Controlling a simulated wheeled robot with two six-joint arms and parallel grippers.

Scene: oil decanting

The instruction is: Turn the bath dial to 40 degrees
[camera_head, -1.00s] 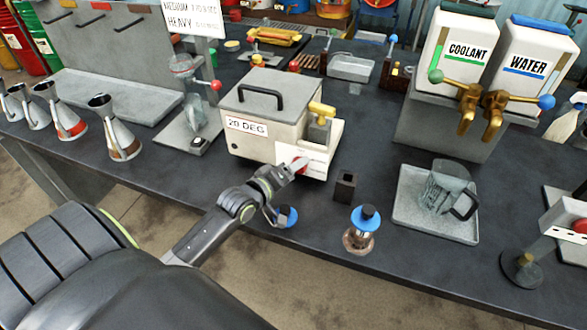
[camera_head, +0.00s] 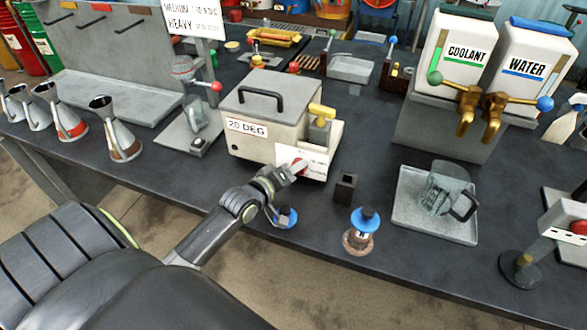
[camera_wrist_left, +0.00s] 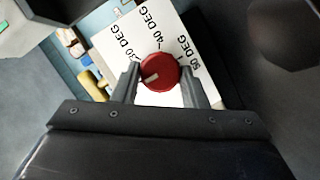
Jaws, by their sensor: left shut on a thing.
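The bath is a pale box (camera_head: 266,125) with a black handle on its lid and a "20 DEG" label on its front. Its red dial (camera_wrist_left: 160,72) sits on a white scale plate (camera_wrist_left: 115,40) in the left wrist view. "40 DEG" and "50 DEG" read clearly; a label left of them is partly hidden. The dial's pale mark points to the lower left, away from "40 DEG". My left gripper (camera_wrist_left: 161,86) has a finger on each side of the dial and is shut on it. It also shows at the bath's front in the head view (camera_head: 297,168). My right gripper is not in view.
A blue-topped item (camera_head: 363,222) and a small dark block (camera_head: 346,187) stand right of my left arm. A tray (camera_head: 409,223) holds a clear jug (camera_head: 444,190). Metal cans (camera_head: 117,130) stand at the left. Coolant and water dispensers (camera_head: 458,55) stand behind the tray.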

